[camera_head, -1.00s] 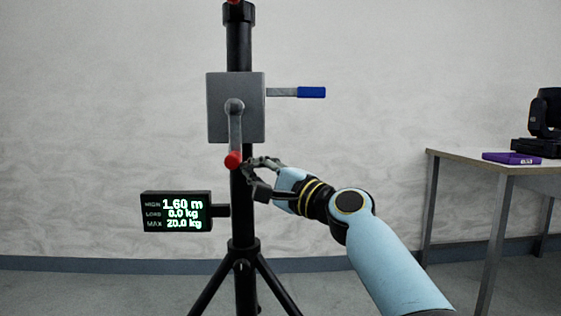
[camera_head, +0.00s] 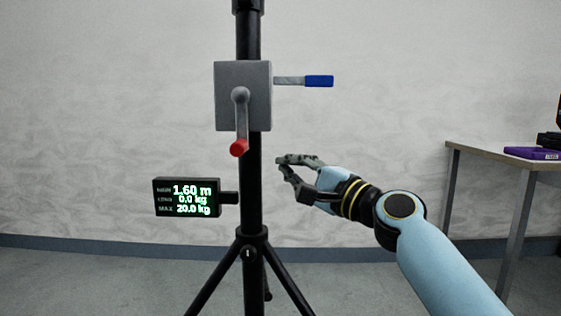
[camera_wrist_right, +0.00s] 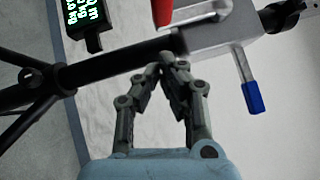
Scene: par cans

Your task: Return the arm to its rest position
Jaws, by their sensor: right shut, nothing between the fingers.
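My right gripper (camera_head: 282,168) is shut and empty, to the right of the black stand pole (camera_head: 252,180) and apart from the crank's red knob (camera_head: 238,148). In the right wrist view, the fingertips of my right gripper (camera_wrist_right: 168,62) meet, with the pole (camera_wrist_right: 110,68) behind them. My light blue right arm (camera_head: 450,268) comes in from the lower right. My left gripper is not in view.
A grey winch box (camera_head: 230,82) with a blue-ended lever (camera_head: 318,81) sits on the pole. A display (camera_head: 187,197) reads 1.60 m. Tripod legs (camera_head: 290,280) spread below. A table (camera_head: 490,152) with a purple case (camera_head: 533,153) stands at the right.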

